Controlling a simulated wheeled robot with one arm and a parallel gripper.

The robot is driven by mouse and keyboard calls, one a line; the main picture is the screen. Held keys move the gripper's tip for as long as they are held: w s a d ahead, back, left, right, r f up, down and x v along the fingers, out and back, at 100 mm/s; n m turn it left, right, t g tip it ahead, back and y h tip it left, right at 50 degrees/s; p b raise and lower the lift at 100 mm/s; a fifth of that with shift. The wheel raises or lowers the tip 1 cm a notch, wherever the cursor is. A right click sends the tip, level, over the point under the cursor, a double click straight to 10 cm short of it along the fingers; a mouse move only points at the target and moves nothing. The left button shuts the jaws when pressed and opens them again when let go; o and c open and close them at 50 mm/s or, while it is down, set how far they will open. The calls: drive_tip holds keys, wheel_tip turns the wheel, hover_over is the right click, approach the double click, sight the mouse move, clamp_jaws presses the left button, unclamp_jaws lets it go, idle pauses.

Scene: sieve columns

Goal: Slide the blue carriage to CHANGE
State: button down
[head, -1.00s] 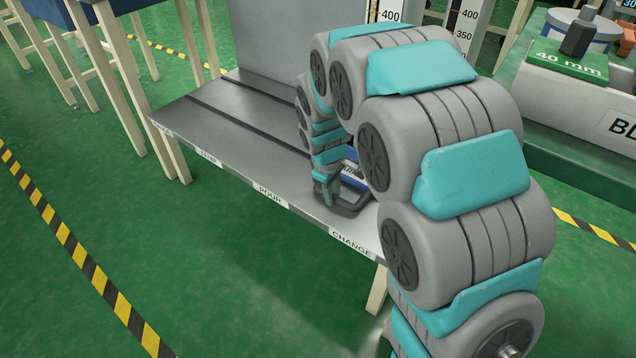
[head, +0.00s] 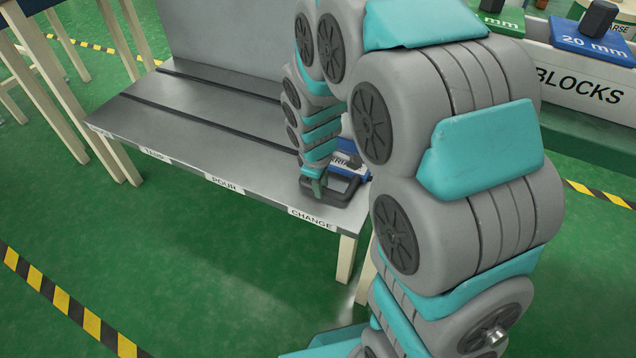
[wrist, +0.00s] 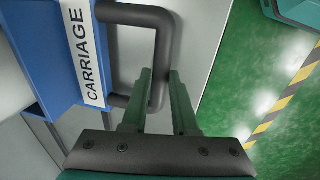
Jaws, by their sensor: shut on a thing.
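The blue carriage (head: 348,160) sits on the grey rail table (head: 190,140) near its right end, mostly hidden behind my arm in the head view. In the wrist view the blue carriage (wrist: 45,50) shows its white CARRIAGE label and a dark grey handle (wrist: 162,45). My gripper (wrist: 162,78) has its fingers on either side of the handle bar and is shut on it. In the head view my gripper (head: 313,187) is at the handle, just behind the CHANGE label (head: 312,218) on the front edge. The POUR label (head: 224,186) is left of it.
Two dark rail slots run along the table. A bench marked BLOCKS (head: 580,85) with a green block and a blue 20 mm block (head: 592,38) stands at the right. Green floor with yellow-black tape (head: 70,305) lies open in front.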

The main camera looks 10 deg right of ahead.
drive_tip(key=shift+s+d, duration=0.15)
drive_tip(key=shift+s, duration=0.05)
drive_tip(key=c, duration=0.7)
unclamp_jaws()
drive_tip(key=shift+r, duration=0.15)
drive_tip(key=shift+r, duration=0.25)
drive_tip(key=r, duration=0.4)
drive_tip(key=s+r, duration=0.1)
drive_tip(key=r, duration=0.1)
drive_tip(key=shift+a+r, duration=0.4)
drive_tip(key=shift+s, duration=0.15)
